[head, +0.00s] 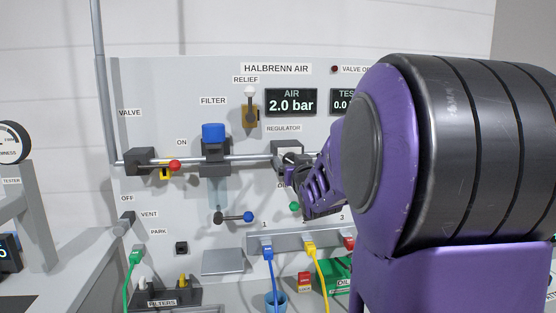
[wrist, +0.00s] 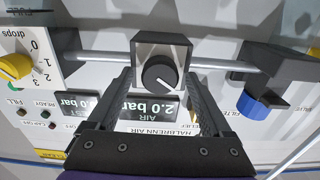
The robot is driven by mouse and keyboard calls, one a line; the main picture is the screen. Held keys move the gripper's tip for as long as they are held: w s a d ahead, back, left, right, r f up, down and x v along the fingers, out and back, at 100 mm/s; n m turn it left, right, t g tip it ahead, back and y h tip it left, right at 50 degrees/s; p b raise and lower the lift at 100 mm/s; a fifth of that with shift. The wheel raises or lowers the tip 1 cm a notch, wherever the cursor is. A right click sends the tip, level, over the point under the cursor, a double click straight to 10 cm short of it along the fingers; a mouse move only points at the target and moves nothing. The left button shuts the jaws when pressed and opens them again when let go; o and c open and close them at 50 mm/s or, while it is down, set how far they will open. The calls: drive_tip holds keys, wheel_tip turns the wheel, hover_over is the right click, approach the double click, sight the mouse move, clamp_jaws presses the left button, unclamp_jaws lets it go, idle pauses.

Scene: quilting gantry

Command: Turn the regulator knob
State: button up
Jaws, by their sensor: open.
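The regulator knob (wrist: 160,74) is a round black dial with a white pointer mark, on the face of a grey regulator block (wrist: 151,45). My gripper (wrist: 160,82) is open in the wrist view, with one finger on each side of the knob and gaps between. How deep the fingertips reach is hard to tell. In the head view the regulator block (head: 287,149) sits on the pipe below the REGULATOR label, and my gripper (head: 291,178) is in front of it, hiding most of the knob. The AIR display (head: 291,102) reads 2.0 bar.
A filter with a blue cap (head: 213,134) and a valve with a red ball handle (head: 174,166) are left on the same pipe. A relief part (head: 250,113) is above. Hoses hang from a socket strip (head: 290,239) below. A yellow knob (wrist: 15,67) shows in the wrist view.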

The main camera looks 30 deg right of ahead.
clamp_jaws()
idle(0.4)
drive_tip(key=shift+m, duration=0.3)
drive_tip(key=shift+d+f+m+p, duration=0.15)
drive_tip(key=shift+m+p, duration=0.9)
drive_tip(key=shift+m, duration=6.7)
drive_tip(key=shift+a+f+m+p, duration=0.15)
drive_tip(key=shift+m+p, duration=0.9)
drive_tip(key=shift+m, duration=6.7)
drive_tip(key=shift+d, duration=0.1)
